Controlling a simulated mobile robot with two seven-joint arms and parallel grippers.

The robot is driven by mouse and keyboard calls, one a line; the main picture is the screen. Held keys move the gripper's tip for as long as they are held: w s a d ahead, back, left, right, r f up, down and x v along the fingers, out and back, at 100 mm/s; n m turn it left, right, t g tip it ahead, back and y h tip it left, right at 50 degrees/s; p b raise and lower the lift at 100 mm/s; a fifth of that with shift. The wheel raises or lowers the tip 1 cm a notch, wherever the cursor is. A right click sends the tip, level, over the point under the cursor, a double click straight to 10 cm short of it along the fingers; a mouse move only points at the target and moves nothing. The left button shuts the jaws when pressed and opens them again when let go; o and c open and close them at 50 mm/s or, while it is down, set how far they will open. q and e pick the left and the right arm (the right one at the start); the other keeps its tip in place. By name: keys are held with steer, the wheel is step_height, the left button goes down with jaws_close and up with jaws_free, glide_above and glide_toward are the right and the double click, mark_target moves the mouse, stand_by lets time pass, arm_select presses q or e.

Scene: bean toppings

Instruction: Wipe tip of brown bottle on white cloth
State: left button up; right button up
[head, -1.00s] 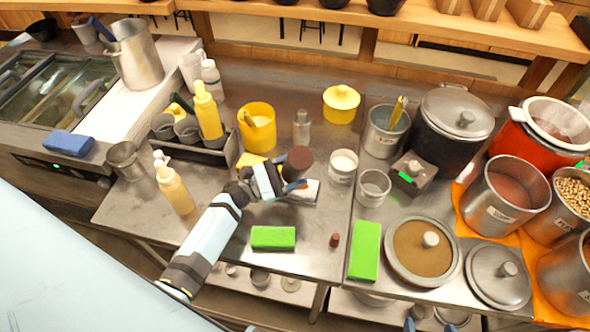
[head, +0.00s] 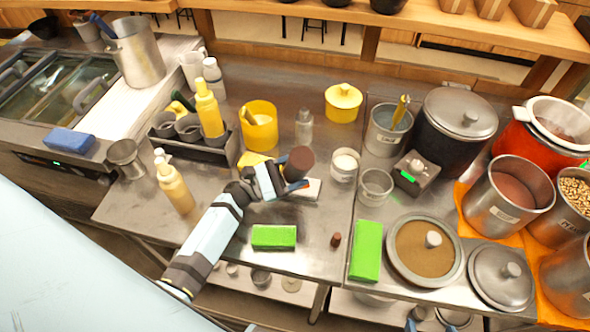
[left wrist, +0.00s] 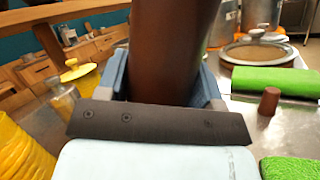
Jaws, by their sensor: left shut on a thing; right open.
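The brown bottle (head: 299,160) is held by my left gripper (head: 288,188) above the middle of the steel table. Its round dark end faces up toward the head camera, and its lower end is hidden. In the left wrist view the bottle (left wrist: 170,50) stands between the blue fingers of my left gripper (left wrist: 163,88), which are shut on it. The white cloth (head: 311,189) lies under and beside the bottle, partly covered by the gripper. I cannot tell whether the tip touches it. My right gripper (head: 430,322) shows only as blue tips at the bottom edge, open.
A small brown cap (head: 336,240) and two green sponges (head: 273,236) (head: 365,251) lie near the front. A glass bottle (head: 304,128), a white-filled cup (head: 344,164) and a yellow tub (head: 258,126) stand close behind. Pots crowd the right; bare steel lies around the cap.

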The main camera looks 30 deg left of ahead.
arm_select(q)
steer(key=shift+f+b, duration=0.65)
steer(key=shift+b, duration=0.15)
stand_by(1.5)
steer(key=shift+d, duration=0.1)
steer(key=shift+w+d+b, duration=0.15)
steer(key=shift+w+d, duration=0.05)
steer(key=shift+d, duration=0.65)
steer(key=shift+w+d+b, duration=0.15)
steer(key=shift+w+d, duration=0.05)
steer(key=shift+d, duration=0.6)
steer(key=shift+w+d+b, duration=0.15)
steer(key=shift+w+d, duration=0.05)
steer(key=shift+d, duration=0.65)
steer(key=shift+r, duration=0.1)
steer(key=shift+r+p, duration=1.8)
steer(key=shift+r, duration=1.15)
steer(key=shift+c, duration=0.2)
